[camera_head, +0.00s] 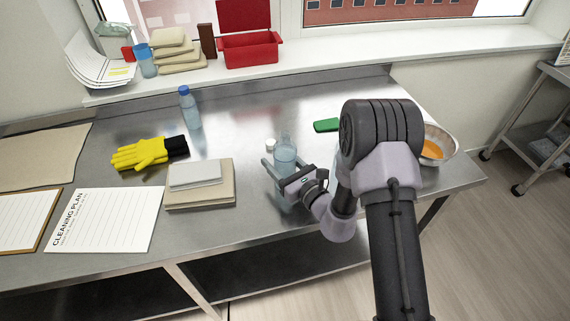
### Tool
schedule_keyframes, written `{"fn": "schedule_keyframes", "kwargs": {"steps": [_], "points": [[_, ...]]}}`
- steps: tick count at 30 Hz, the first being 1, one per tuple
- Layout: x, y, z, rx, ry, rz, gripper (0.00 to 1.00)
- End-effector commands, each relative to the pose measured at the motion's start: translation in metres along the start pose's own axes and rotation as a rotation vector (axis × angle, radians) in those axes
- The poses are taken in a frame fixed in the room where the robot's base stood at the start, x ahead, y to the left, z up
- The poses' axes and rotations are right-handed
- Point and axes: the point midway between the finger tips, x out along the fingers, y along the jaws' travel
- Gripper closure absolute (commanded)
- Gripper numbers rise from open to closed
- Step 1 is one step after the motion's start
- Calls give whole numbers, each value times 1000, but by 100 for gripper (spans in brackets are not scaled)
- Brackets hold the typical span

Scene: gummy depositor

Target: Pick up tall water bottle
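A tall clear-blue water bottle (190,110) with a blue cap stands upright on the steel table, left of centre. A second clear, bluish container (285,152) stands nearer the middle, directly by my gripper (285,164). My gripper reaches in low from the right, with its fingers spread and a finger showing at the container's left side. I cannot tell whether the fingers touch the container. Its lower part is partly hidden by the gripper. The blue-capped bottle is well to the left of and behind my gripper.
Yellow and black gloves (147,152), stacked beige and grey cloths (199,185) and a cleaning plan sheet (106,219) lie left. A small white cap-like object (270,145), a green item (326,125) and a metal bowl (437,141) are also there. The back centre is clear.

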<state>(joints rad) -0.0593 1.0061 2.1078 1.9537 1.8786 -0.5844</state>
Motion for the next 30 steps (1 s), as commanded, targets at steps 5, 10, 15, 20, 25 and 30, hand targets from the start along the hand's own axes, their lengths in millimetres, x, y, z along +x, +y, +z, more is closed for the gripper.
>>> {"fn": "schedule_keyframes", "kwargs": {"steps": [5,10,15,20,25,30], "points": [[0,0,0,0,-1,0,100],[0,0,1,0,-1,0,100],[0,0,15,-1,-2,-1,100],[0,0,41,-1,-2,0,100],[-36,2,39,2,2,-3,100],[-87,5,43,3,2,-6,100]]}}
